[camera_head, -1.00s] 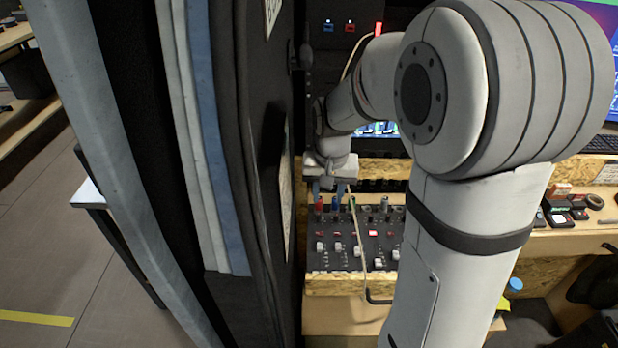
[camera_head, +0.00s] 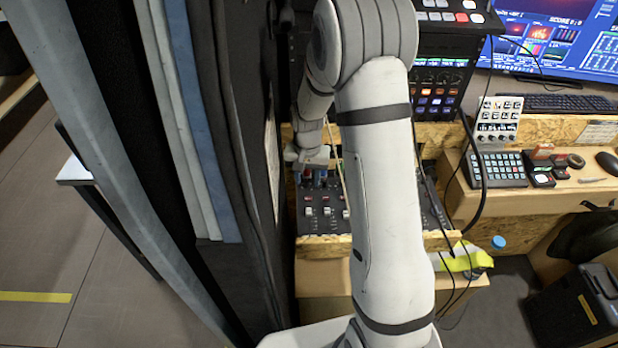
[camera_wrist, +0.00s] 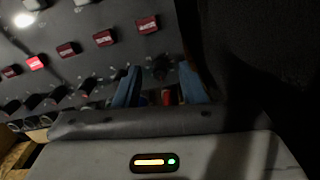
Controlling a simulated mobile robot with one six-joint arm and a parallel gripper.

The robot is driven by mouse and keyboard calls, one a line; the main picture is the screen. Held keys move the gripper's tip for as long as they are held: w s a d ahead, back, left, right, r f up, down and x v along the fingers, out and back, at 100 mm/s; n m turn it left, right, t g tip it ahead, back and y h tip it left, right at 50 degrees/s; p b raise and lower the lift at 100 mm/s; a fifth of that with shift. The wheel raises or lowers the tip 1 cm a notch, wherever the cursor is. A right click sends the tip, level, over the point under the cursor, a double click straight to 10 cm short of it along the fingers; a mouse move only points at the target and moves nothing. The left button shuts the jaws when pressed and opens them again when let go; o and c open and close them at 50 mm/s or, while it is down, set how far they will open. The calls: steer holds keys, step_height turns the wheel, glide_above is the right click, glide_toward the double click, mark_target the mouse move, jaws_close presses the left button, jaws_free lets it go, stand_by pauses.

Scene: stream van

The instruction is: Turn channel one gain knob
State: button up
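The audio mixer (camera_head: 322,220) is a dark panel with rows of knobs and pale faders, below my arm in the head view. My gripper (camera_head: 311,178) is over its back left part, close to the dark wall panel. In the wrist view, the two blue fingers of my gripper (camera_wrist: 158,76) stand apart and point at the panel. A red-capped knob (camera_wrist: 167,97) shows in the gap between them, with a dark knob (camera_wrist: 160,69) beyond it. I cannot tell whether the fingers touch the red-capped knob. No channel label is readable, and the gripper body hides part of the knob row.
Tall dark panels (camera_head: 240,120) stand close at the left of my gripper. Cables (camera_head: 428,190) hang over the mixer's right side. A keypad (camera_head: 500,169) and keyboard (camera_head: 570,103) lie on the desk at the right.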

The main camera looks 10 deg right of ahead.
steer(key=shift+f, duration=0.45)
steer(key=shift+c, duration=0.4)
jaws_close()
